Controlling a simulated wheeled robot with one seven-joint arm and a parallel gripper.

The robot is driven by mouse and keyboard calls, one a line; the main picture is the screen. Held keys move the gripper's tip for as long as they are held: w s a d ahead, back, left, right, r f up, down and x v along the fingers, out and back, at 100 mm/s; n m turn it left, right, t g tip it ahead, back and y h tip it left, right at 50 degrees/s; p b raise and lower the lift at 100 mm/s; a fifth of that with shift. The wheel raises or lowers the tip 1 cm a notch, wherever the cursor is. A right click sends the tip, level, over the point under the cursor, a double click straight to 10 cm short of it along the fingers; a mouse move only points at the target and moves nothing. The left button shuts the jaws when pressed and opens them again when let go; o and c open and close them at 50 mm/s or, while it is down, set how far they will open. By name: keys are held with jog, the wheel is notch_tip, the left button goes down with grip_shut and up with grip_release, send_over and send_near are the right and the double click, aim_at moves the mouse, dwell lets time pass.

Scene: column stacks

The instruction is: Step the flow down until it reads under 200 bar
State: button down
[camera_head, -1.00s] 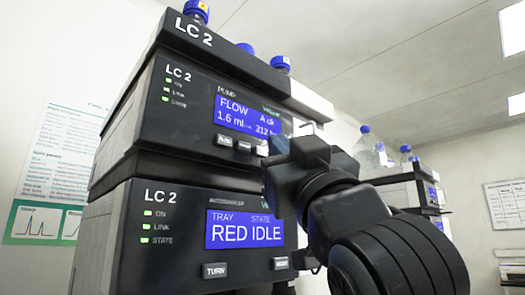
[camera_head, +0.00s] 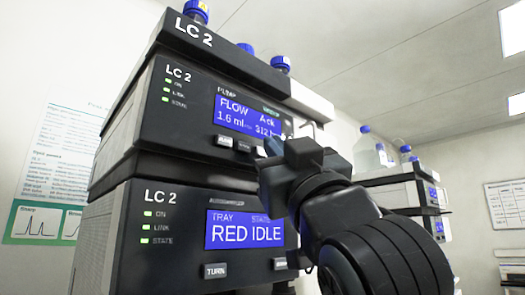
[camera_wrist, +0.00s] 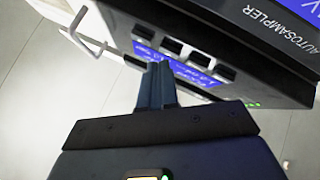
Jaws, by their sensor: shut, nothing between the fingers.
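The pump module of LC 2 (camera_head: 200,120) has a blue display (camera_head: 238,116) reading FLOW 1.6 ml, A ok and about 312; the unit is partly cut off. My gripper (camera_head: 268,150) is shut and empty, at the right part of this button row. In the wrist view its fingertips (camera_wrist: 158,68) overlap the panel near several buttons, including a middle one (camera_wrist: 171,46). I cannot tell whether they touch one.
The autosampler module (camera_head: 190,240) below reads TRAY RED, STATE IDLE, with a TURN button (camera_head: 215,270). A pale handle-like bar (camera_wrist: 85,35) sticks out beside the panel in the wrist view. Blue-capped bottles (camera_head: 280,66) stand on top. Another instrument (camera_head: 415,190) stands behind at right.

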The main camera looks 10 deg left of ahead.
jog(key=shift+w+a, duration=0.25)
jog(key=shift+a, duration=0.1)
dwell(0.8)
jog(key=shift+d, duration=0.15)
jog(key=shift+s+d, duration=0.5)
jog(key=shift+d, duration=0.05)
dwell(0.3)
jog(key=shift+s+d, duration=0.8)
jog(key=shift+d, duration=0.2)
jog(key=shift+s+d, duration=0.75)
jog(key=shift+d, duration=0.2)
